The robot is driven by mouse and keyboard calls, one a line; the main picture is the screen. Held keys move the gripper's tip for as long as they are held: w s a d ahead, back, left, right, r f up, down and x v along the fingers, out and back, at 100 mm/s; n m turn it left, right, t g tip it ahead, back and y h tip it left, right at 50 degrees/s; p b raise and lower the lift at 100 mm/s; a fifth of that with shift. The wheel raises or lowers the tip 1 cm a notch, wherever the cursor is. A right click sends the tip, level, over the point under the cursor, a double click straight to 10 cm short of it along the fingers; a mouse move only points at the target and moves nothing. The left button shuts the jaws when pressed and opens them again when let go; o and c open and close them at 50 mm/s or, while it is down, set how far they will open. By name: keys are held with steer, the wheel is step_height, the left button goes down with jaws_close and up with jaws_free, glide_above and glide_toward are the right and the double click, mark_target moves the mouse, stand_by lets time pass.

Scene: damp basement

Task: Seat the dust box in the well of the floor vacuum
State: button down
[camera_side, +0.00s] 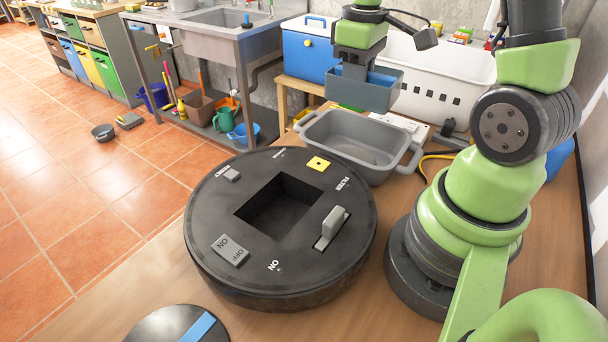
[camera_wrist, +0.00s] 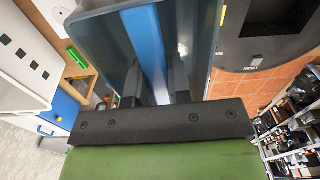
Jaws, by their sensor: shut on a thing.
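The dust box (camera_side: 362,92) is a grey-blue open-topped bin, held in the air above the grey tub in the side view. My gripper (camera_side: 367,64) is above it, shut on it. In the wrist view the box (camera_wrist: 205,45) fills the top middle, and my gripper's dark fingers (camera_wrist: 163,82) close on its blue bar (camera_wrist: 146,38). The floor vacuum (camera_side: 225,265) is a round black disc on the bench, with a square empty well (camera_side: 280,207) in its top. The vacuum also shows at the upper right of the wrist view (camera_wrist: 240,52). The box is apart from the vacuum, behind and right of the well in the side view.
A grey tub (camera_side: 345,142) stands behind the vacuum. A blue cooler (camera_side: 306,52) and a white basket (camera_side: 445,85) stand farther back. A grey upright lever (camera_side: 332,225) rises beside the well. A dark disc with a blue stripe (camera_side: 178,325) lies at the front.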

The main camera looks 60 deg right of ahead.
steer(key=w+a+f+n, duration=0.3)
steer(key=a+n, duration=0.6)
steer(key=a, duration=0.2)
steer(key=n, duration=0.8)
glide_above(278, 229)
step_height(278, 229, down, 8)
steer(key=shift+r, duration=0.15)
steer(key=shift+f, duration=2.35)
steer(key=c, duration=1.1)
jaws_free()
steer(key=shift+f, duration=0.15)
steer(key=shift+o, duration=0.2)
